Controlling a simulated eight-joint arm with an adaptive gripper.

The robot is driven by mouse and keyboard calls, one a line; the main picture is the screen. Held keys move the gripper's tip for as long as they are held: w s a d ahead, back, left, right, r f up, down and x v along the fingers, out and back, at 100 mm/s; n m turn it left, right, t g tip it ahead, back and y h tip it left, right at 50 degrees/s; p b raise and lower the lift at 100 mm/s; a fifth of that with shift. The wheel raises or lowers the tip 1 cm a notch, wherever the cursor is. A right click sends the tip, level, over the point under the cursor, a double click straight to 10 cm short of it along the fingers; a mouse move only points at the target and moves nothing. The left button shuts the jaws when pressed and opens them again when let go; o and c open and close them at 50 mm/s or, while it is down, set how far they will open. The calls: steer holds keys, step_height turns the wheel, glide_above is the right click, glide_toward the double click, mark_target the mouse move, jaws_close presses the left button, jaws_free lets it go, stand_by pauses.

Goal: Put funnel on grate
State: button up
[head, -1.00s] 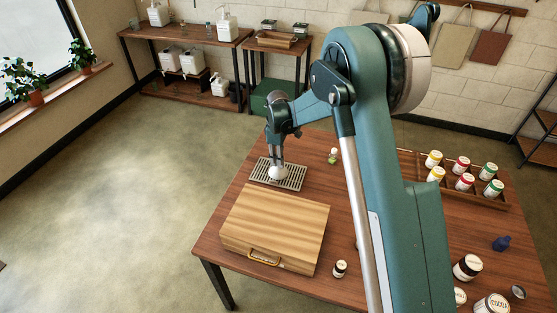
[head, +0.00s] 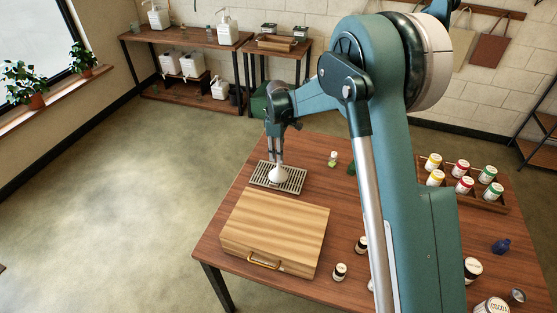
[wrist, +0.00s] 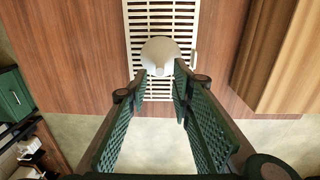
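The white funnel (head: 279,175) stands on the slatted metal grate (head: 297,183) on the wooden table, wide end down and narrow end up. In the wrist view the funnel (wrist: 160,55) is over the slats of the grate (wrist: 150,12), its spout pointing toward the camera. My gripper (head: 276,161) is just above the funnel, pointing down. In the wrist view the fingers of my gripper (wrist: 161,76) are spread, with a gap on both sides of the spout. The fingers hold nothing that I can see.
A wooden case (head: 276,228) with a handle lies in front of the grate. A rack of jars (head: 475,195) and a blue bottle (head: 501,246) are farther right. A dark-lidded jar (head: 340,271) stands near the front edge.

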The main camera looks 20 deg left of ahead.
step_height(320, 180, up, 7)
steer(key=shift+f, duration=0.2)
steer(key=shift+s, duration=0.1)
stand_by(0.6)
steer(key=s+d+r+m+t, duration=0.1)
steer(key=s+d+r+m, duration=0.25)
steer(key=d+r, duration=0.5)
steer(key=s+d+r+m+t+y, duration=0.15)
steer(key=s+d+r, duration=0.4)
steer(key=d, duration=0.65)
steer(key=s+d+r+m+t+h, duration=0.1)
steer(key=s+d+r+m, duration=0.25)
steer(key=d+r, duration=0.55)
steer(key=s+d+m+t, duration=0.2)
steer(key=s+d+m, duration=0.3)
steer(key=s+d, duration=0.8)
steer(key=s+d+f+m, duration=0.2)
steer(key=s+d, duration=0.2)
steer(key=s, duration=0.2)
steer(key=s+d+f+m+t, duration=0.1)
steer(key=s+d+f+m, duration=0.1)
steer(key=s+d, duration=0.2)
steer(key=s, duration=0.3)
steer(key=shift+s+d, duration=0.2)
steer(key=shift+d, duration=0.1)
